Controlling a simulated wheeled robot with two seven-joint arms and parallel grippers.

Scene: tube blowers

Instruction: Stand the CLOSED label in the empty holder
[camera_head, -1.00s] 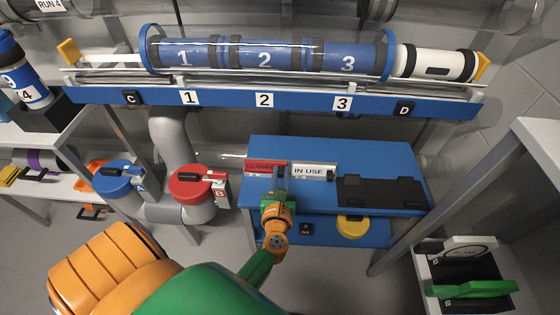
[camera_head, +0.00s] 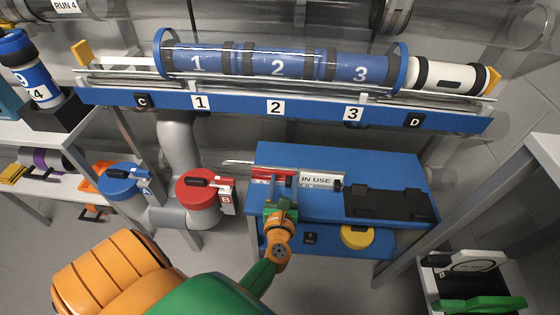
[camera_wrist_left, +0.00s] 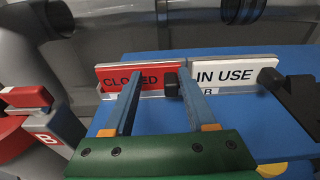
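The CLOSED label (camera_head: 262,176) is a red plate with dark lettering at the back left of the blue bench top. In the left wrist view the CLOSED label (camera_wrist_left: 108,76) stands upright in a metal strip, with a black knob at its right end. My left gripper (camera_head: 283,182) is in front of it. The fingers (camera_wrist_left: 153,90) are apart, one crossing the label's face and one near the knob; I see no grip on it. The white IN USE label (camera_head: 316,180) stands to its right. I cannot make out an empty holder. My right gripper is not in view.
A black rack (camera_head: 388,202) lies on the bench (camera_head: 330,158) right of the labels. A red valve (camera_head: 198,188) and a blue valve (camera_head: 118,180) are to the left. A blue rail (camera_head: 315,113) with a tube (camera_head: 277,66) runs above and behind.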

